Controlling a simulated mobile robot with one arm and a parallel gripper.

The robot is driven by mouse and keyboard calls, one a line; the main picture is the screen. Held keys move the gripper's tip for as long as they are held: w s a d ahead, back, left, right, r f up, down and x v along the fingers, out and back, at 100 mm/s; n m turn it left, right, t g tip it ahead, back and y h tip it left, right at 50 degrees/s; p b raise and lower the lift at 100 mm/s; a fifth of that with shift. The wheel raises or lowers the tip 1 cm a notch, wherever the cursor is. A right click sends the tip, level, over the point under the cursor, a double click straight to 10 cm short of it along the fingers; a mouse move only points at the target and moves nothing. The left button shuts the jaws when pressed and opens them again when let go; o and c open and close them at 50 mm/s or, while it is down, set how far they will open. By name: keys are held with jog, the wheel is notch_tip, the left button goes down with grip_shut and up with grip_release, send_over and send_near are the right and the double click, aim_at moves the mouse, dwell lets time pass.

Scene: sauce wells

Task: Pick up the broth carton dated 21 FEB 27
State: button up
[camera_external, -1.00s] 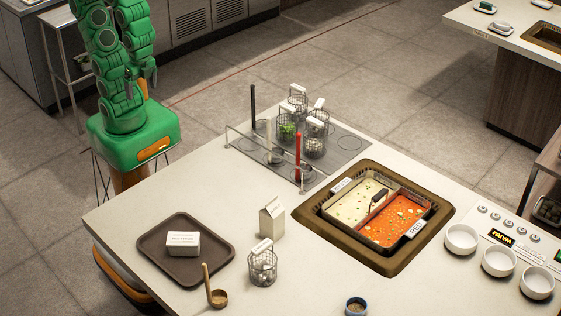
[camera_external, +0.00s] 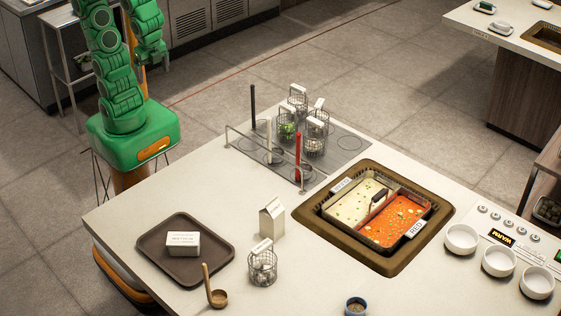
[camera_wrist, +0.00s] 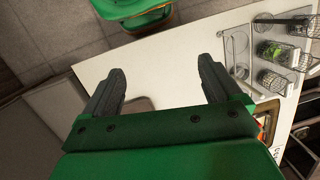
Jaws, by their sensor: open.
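A white gable-top carton (camera_external: 272,217) stands upright on the pale counter, between the brown tray and the sunken pot. No date on it can be read at this size. I cannot make it out in the wrist view. My gripper (camera_wrist: 162,72) is open and empty, its two dark fingers spread over the counter in the wrist view. In the external view my green arm is folded up at the upper left, well away from the carton, and the fingers cannot be made out clearly there.
A brown tray (camera_external: 215,262) holds a white labelled block (camera_external: 183,243). A wire basket (camera_external: 263,267) and a wooden ladle (camera_external: 217,297) stand near the carton. A metal rail (camera_external: 262,160), several baskets, and the two-part pot (camera_external: 380,215) lie beyond. Bare counter lies left of the carton.

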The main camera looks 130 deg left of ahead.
jog(key=w+a+r+m+y, duration=0.2)
jog(key=w+a, duration=0.1)
jog(key=w, duration=0.4)
jog(key=w+a+r+m+y, duration=0.2)
jog(key=w+a, duration=0.1)
jog(key=w, duration=0.4)
jog(key=m+y, duration=0.8)
jog(key=m, duration=0.4)
send_over(264, 222)
jog(key=d, duration=0.4)
notch_tip(264, 222, down, 6)
jog(key=shift+t, duration=0.4)
jog(key=f, duration=2.9)
jog(key=shift+w+d+f, duration=0.2)
jog(key=shift+f, duration=0.15)
jog(key=shift+x, duration=1.3)
jog(key=shift+w+r+x, duration=0.1)
jog(key=shift+w+x, duration=0.05)
jog(key=shift+x, duration=1.2)
jog(key=shift+w+r+x, duration=0.1)
jog(key=shift+w+x, duration=0.1)
jog(key=shift+x, duration=1.15)
jog(key=c, duration=1.5)
jog(key=shift+o, duration=0.2)
jog(key=shift+r, duration=0.1)
